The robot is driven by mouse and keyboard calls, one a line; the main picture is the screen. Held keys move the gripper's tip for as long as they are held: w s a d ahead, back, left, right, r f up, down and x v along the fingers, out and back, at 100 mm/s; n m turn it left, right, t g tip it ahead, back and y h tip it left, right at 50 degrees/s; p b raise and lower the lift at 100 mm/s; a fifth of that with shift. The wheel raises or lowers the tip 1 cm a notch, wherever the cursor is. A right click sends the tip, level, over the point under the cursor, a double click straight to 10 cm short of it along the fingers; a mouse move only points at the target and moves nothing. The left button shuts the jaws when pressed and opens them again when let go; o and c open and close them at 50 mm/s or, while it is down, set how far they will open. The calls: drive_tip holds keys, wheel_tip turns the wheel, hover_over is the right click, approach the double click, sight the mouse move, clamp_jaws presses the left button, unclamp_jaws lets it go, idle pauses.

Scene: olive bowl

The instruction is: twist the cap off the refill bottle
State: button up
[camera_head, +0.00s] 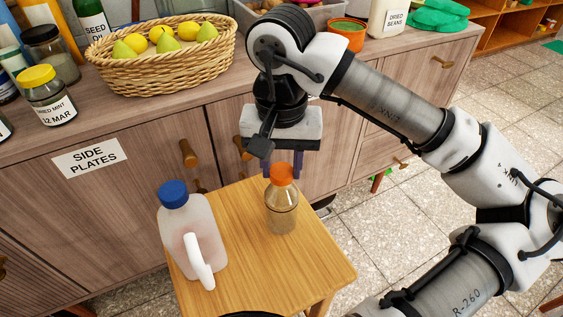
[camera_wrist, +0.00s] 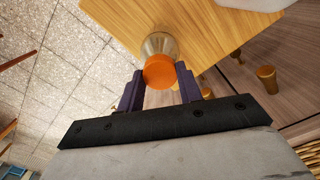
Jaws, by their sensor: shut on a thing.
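The refill bottle (camera_head: 281,213) is a small clear bottle with an orange cap (camera_head: 281,174), standing upright on a small wooden table (camera_head: 240,274). My gripper (camera_head: 284,172) comes down from above and is shut on the orange cap, one finger on either side. In the wrist view the orange cap (camera_wrist: 159,71) sits between the dark fingertips of my gripper (camera_wrist: 160,83), with the clear bottle body (camera_wrist: 160,44) beyond it. The cap is on the bottle's neck; whether it is loosened I cannot tell.
A milky jug (camera_head: 189,238) with a blue cap stands left of the bottle on the same table. The sideboard (camera_head: 120,125) behind holds a wicker basket (camera_head: 165,68) of fruit and jars, such as the yellow-lidded jar (camera_head: 46,96). The table's right front corner is clear.

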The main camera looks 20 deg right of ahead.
drive_tip(key=shift+f, duration=0.1)
drive_tip(key=n+b, duration=0.1)
drive_tip(key=n, duration=0.1)
drive_tip(key=shift+n+b, duration=0.3)
drive_tip(key=shift+n, duration=0.9)
drive_tip(key=n, duration=0.4)
drive_tip(key=shift+n, duration=0.3)
drive_tip(key=o, duration=0.9)
drive_tip(key=shift+o, duration=0.6)
